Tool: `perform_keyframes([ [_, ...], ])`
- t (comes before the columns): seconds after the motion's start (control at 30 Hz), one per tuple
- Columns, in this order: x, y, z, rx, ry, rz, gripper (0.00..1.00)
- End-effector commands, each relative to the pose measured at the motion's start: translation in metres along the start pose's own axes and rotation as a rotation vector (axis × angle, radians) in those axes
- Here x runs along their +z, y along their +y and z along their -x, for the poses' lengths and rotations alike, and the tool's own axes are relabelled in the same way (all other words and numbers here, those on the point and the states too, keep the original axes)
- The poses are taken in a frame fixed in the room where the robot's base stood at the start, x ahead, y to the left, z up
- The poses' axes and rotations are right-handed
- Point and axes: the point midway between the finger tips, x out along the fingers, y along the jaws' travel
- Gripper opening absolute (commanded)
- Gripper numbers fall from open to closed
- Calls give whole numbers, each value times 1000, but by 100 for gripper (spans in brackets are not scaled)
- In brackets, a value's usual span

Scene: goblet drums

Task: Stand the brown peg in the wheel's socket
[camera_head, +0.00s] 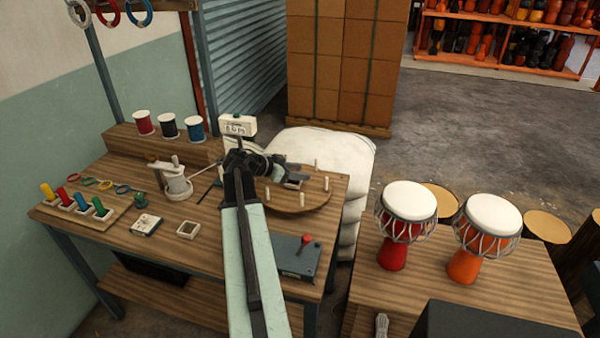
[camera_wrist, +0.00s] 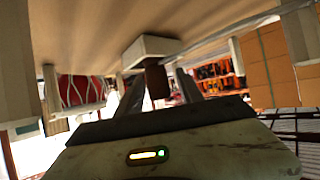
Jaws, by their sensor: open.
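The round wooden wheel (camera_head: 302,203) lies on the workbench with several pale pegs standing around it. In the wrist view, which is turned over, the wheel's surface (camera_wrist: 85,30) runs along the top. A cream square socket block (camera_wrist: 150,47) sits on it. The brown peg (camera_wrist: 156,80) projects from the block, roughly square to the wheel; its seated depth is hidden. My gripper (camera_wrist: 158,94) is open, its two fingers apart on either side of the peg. In the head view my gripper (camera_head: 296,180) is low over the wheel, and I cannot make out the brown peg there.
A grey box with a red knob (camera_head: 305,240) stands in front of the wheel. A cream crank stand (camera_head: 176,182) and a small square frame (camera_head: 188,230) are left of my arm. Two drums (camera_head: 405,215) stand on the right table. White sacks (camera_head: 325,150) lie behind.

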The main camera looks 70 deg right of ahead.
Motion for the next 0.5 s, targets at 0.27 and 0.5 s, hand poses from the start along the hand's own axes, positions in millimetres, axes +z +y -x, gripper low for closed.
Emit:
perform_keyframes([
  [0.27, -6, 0, 72, -4, 1, 1, 44],
  [0.5, -3, 0, 109, -1, 1, 0, 44],
])
